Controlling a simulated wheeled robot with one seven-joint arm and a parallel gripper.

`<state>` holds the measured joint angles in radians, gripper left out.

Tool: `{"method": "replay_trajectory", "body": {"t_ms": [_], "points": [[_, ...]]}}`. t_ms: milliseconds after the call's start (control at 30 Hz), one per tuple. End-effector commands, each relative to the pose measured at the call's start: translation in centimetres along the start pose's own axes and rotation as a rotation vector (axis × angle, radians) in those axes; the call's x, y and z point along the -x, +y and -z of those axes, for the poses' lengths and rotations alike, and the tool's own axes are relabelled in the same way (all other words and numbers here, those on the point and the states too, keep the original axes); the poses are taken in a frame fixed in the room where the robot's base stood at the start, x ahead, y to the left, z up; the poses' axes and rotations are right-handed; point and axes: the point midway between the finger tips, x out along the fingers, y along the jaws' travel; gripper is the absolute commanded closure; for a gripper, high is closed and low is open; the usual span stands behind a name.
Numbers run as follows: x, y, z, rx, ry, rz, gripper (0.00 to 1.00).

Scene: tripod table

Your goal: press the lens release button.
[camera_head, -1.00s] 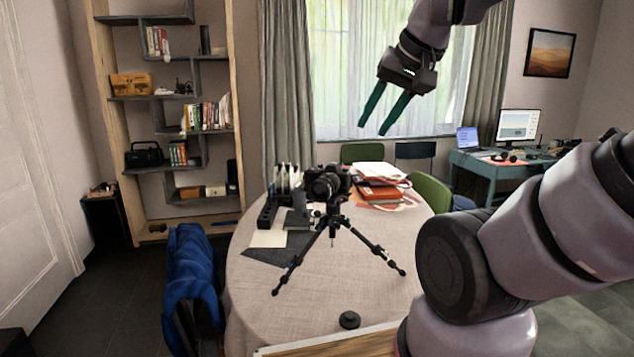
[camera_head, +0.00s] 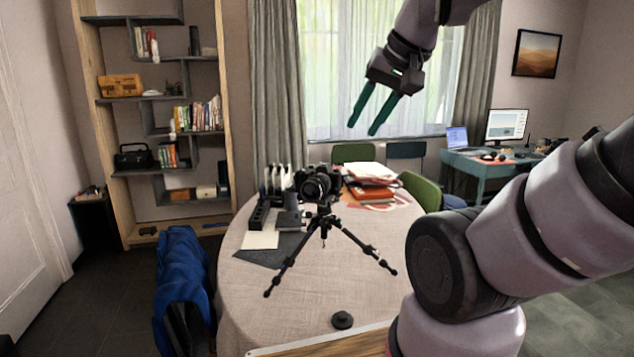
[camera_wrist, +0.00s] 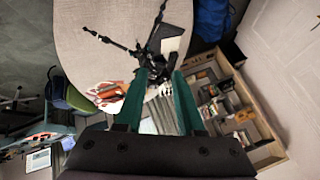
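A black camera (camera_head: 318,184) sits on a small black tripod (camera_head: 326,222) on the cloth-covered table (camera_head: 300,300). Its lens faces toward me in the head view. The lens release button is too small to make out. My gripper (camera_head: 366,122) is up in the air in front of the window, above and to the right of the camera and well apart from it. Its two green fingers are spread with nothing between them. In the wrist view my gripper (camera_wrist: 160,95) points toward the table, and the tripod (camera_wrist: 140,50) shows beyond the fingertips.
Papers and orange books (camera_head: 372,182) lie right of the camera, and a dark holder (camera_head: 258,215) stands left. A round black cap (camera_head: 342,320) lies near the table's front edge. A blue jacket (camera_head: 182,285) hangs at the left. Green chairs (camera_head: 425,192) stand behind.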

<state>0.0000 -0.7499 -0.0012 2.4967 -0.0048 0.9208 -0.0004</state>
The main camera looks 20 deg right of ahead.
Motion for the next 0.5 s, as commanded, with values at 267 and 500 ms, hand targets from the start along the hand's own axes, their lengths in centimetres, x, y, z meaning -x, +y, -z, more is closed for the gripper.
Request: {"method": "replay_trajectory", "body": {"t_ms": [267, 500], "points": [[0.0, 0.0, 0.0, 0.0, 0.0, 0.0, 1.0], [0.0, 0.0, 0.0, 0.0, 0.0, 0.0, 1.0]]}}
